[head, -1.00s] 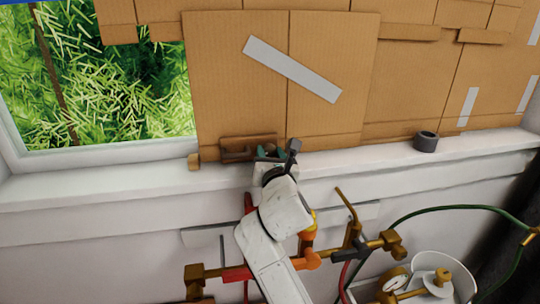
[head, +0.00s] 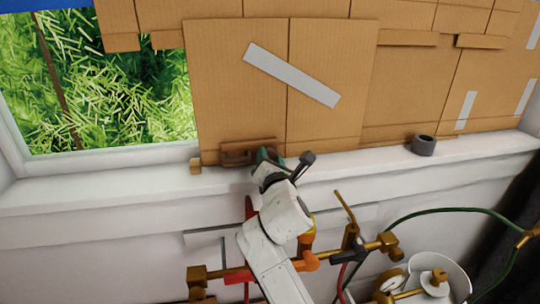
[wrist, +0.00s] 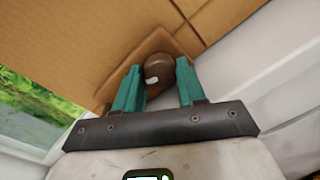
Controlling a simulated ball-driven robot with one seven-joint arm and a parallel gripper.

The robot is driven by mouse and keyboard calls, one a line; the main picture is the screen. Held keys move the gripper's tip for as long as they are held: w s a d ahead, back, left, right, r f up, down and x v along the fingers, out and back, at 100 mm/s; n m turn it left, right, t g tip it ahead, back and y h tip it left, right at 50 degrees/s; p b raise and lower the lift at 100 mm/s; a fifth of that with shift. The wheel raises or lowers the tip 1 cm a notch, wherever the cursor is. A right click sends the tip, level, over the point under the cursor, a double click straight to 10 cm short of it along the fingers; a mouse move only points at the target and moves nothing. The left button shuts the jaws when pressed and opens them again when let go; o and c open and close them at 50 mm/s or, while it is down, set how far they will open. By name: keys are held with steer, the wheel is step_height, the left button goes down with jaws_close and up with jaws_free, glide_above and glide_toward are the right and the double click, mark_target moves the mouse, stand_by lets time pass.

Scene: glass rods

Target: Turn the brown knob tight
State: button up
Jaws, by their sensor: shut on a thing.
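The brown knob (wrist: 157,66) shows in the wrist view as a rounded brown end with a small pale mark, between the two teal fingers of my gripper (wrist: 158,75). The fingers are shut on it. In the head view, my gripper (head: 268,156) is at the window sill, at the right end of a brown bracket (head: 236,154) set against the cardboard. There the knob is hidden behind my gripper and wrist. How tightly the knob is seated cannot be seen.
Cardboard panels (head: 235,75) cover the wall behind. Brass pipes and valves (head: 375,244), with a green hose (head: 450,208), lie below right.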

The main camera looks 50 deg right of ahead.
steer(key=m+p, duration=0.1)
steer(key=m, duration=0.5)
steer(key=shift+y, duration=0.3)
steer(key=m, duration=0.6)
steer(key=shift+d, duration=0.1)
steer(key=shift+m, duration=0.4)
steer(key=o, duration=1.1)
steer(key=shift+c, duration=0.2)
